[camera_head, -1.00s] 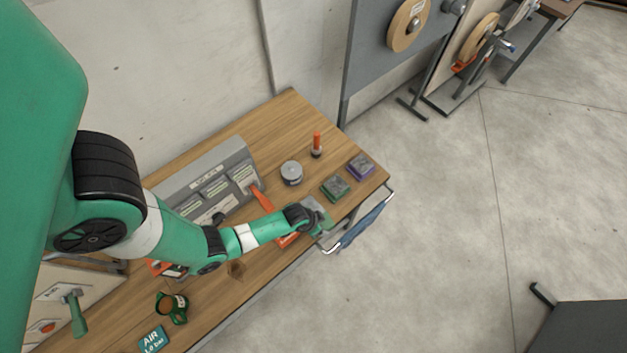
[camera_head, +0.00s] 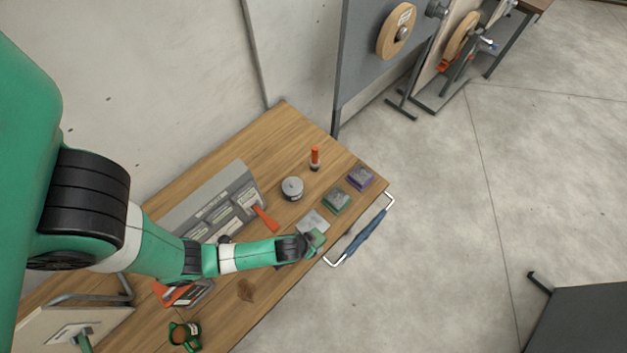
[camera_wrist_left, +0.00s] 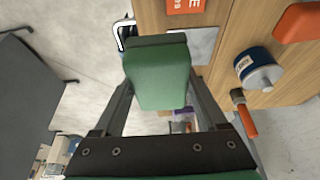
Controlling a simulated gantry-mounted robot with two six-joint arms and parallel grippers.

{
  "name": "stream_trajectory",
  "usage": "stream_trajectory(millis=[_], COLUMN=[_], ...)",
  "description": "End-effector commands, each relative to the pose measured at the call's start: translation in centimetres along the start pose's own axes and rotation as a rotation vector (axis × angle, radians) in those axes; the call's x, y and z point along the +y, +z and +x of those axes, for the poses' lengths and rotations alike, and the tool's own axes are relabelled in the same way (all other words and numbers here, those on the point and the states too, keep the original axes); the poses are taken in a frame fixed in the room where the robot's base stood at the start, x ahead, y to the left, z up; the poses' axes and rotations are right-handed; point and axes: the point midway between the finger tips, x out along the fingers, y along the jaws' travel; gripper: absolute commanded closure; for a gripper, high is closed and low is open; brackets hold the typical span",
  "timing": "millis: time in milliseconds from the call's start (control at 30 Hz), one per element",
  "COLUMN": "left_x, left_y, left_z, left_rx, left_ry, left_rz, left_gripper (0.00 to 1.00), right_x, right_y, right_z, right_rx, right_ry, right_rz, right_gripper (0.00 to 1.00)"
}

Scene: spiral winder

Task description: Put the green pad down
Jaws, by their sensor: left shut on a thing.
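My left gripper (camera_head: 307,245) is shut on the green pad (camera_head: 317,238), over the right front part of the wooden bench. In the left wrist view the green pad (camera_wrist_left: 160,78) sits between the two dark fingers. A flat grey plate (camera_head: 311,221) lies on the bench just behind the pad, and the plate (camera_wrist_left: 198,42) shows partly behind it in the wrist view. I cannot tell whether the pad touches the bench. My right gripper is not in view.
A green-based block (camera_head: 337,201) and a purple-based block (camera_head: 360,178) stand right of the plate. A grey tin (camera_head: 292,189) and an orange-handled tool (camera_head: 315,158) stand behind. A rail with a blue grip (camera_head: 365,230) runs along the bench end.

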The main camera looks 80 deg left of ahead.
Motion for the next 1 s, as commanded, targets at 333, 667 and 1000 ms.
stream_trajectory(millis=[333,667,1000], left_x=[-5.5,-6.6,-6.9], left_y=[-3.2,-3.9,-3.0], left_z=[8.9,10.5,13.7], left_rx=[0.002,0.0,0.001], left_ry=[-0.001,0.0,0.0], left_rz=[-0.006,0.0,0.001], left_gripper=[0.86,0.86,0.86], right_x=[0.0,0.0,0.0], right_y=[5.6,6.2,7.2], right_z=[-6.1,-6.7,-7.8], right_rx=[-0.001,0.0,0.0], right_ry=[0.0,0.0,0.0], right_rz=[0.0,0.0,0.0], right_gripper=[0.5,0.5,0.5])
